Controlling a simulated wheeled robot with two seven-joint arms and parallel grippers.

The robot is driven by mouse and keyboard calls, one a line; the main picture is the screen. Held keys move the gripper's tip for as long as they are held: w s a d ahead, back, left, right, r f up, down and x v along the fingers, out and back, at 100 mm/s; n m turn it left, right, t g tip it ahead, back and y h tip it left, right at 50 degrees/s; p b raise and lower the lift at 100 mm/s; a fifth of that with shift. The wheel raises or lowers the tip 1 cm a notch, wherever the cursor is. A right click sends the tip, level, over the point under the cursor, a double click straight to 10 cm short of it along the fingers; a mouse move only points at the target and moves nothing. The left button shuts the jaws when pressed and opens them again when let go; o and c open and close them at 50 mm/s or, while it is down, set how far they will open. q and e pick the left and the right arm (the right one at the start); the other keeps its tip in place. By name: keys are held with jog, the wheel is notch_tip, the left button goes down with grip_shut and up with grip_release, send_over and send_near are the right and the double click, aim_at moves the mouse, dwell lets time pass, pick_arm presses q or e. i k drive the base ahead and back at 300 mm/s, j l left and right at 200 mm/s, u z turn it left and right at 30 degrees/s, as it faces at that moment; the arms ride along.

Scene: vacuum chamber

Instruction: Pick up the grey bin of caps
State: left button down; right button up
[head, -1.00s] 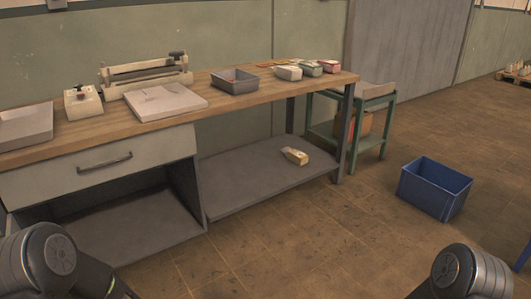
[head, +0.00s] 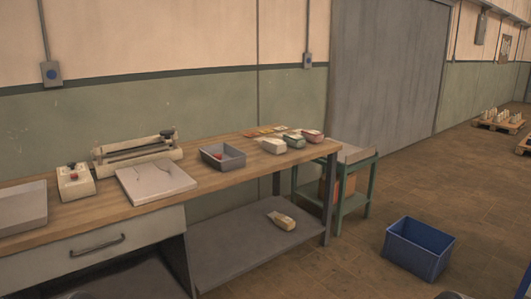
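A small grey bin (head: 231,162) stands on the wooden workbench (head: 110,216), right of the white slab. A little red shows inside it, too small to make out as caps. My grippers are not in the head view. Nothing is seen touching the bin.
On the bench are a white pad (head: 155,181), a sealer-like device (head: 137,151), a control box (head: 75,182), a pale tray (head: 22,207) and several small packs (head: 293,140). A blue crate (head: 419,248) and green stand (head: 350,188) are right. Open floor lies right.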

aim_at(237, 158)
jog(key=u, duration=0.8)
jog(key=i+l+z, duration=0.15)
jog(key=i+l, duration=0.25)
jog(key=i+l+z, duration=0.15)
jog(key=i+l, duration=0.2)
jog(key=i, duration=0.25)
jog(key=i+l+z, duration=0.2)
jog(key=i, duration=0.3)
jog(key=i+l+z, duration=0.15)
jog(key=i+l, duration=0.2)
jog(key=i, duration=0.2)
jog(key=i+l+z, duration=0.15)
jog(key=i, duration=0.4)
